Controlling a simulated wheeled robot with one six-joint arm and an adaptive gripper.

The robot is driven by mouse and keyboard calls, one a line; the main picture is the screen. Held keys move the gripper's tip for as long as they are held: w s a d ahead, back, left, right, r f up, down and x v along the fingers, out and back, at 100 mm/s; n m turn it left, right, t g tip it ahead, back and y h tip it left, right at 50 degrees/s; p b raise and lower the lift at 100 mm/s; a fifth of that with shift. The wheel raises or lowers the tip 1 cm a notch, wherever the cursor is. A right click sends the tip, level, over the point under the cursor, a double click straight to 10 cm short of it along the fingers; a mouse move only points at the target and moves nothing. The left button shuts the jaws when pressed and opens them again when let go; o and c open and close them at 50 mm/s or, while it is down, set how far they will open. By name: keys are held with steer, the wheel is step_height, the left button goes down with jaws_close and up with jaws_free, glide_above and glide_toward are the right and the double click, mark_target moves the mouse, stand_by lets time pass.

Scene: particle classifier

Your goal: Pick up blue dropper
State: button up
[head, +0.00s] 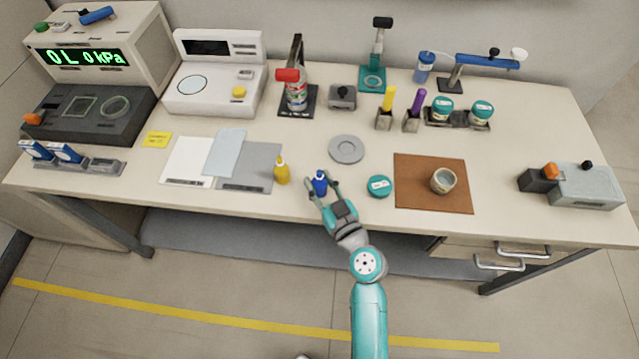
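The blue dropper (320,184) is a small blue bottle standing upright near the front edge of the table. My gripper (322,186) reaches in from the front with one finger on each side of it. The fingers look spread, with a small gap seen at the right of the bottle, so the gripper appears open around it. The bottle's lower front is partly hidden by the gripper.
A yellow dropper (282,171) stands just left. A teal-lidded jar (379,187) sits close on the right, beside a brown mat (404,199) bearing a cup (443,181). A round grey dish (346,149) lies behind. The table (330,207) is bare along its front edge.

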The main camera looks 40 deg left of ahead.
steer(key=shift+c, duration=1)
steer(key=shift+r, duration=0.25)
steer(key=shift+r, duration=0.1)
steer(key=shift+v, duration=8.85)
steer(key=shift+s, duration=0.15)
steer(key=shift+d, duration=0.1)
